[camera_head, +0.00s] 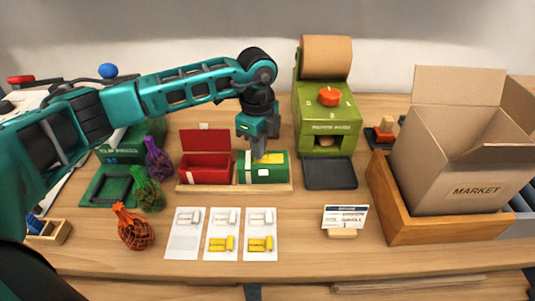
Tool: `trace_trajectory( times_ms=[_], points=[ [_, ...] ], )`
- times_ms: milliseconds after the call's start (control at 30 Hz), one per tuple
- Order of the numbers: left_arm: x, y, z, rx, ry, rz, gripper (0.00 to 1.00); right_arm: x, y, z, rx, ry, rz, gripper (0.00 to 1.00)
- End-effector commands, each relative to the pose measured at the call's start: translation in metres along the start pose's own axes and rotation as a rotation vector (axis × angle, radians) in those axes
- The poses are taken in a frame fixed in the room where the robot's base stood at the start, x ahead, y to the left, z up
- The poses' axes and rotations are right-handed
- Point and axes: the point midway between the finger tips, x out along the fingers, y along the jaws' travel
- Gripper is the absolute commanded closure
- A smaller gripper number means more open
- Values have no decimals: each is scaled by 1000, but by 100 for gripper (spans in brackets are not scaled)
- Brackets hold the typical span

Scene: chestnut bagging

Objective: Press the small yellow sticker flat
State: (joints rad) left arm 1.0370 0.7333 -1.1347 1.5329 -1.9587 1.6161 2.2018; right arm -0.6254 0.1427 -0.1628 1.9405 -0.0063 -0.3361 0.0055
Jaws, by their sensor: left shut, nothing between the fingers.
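A small yellow sticker (271,157) lies on top of the green box (278,174), towards its back edge. My left gripper (259,153) points down over the green box, shut and empty, with its tips at the left part of the sticker. It covers some of that sticker, and I cannot tell whether the tips touch it. A white label shows on the box's front. My right gripper is not in view.
A red box (206,166) with a raised lid stands left of the green box on the same wooden tray (212,188). Sticker cards (185,247) lie in front. A green press (328,115), a dark tray (330,173), a sign (345,217) and a cardboard box (450,165) are to the right. Netted bags (135,230) are left.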

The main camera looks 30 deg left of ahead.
Motion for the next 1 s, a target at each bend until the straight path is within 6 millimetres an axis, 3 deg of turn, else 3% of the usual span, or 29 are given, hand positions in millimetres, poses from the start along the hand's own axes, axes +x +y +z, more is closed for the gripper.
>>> trace_trajectory(
  times_ms=[433, 700, 1000],
  points=[
    [-37, -1, 0, -1, 1, -5, 100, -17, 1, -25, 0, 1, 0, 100],
    [-55, -1, 0, -1, 1, -6, 100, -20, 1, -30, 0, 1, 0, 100],
    [-59, -1, 0, -1, 1, -5, 100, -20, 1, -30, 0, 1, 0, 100]
  ],
)
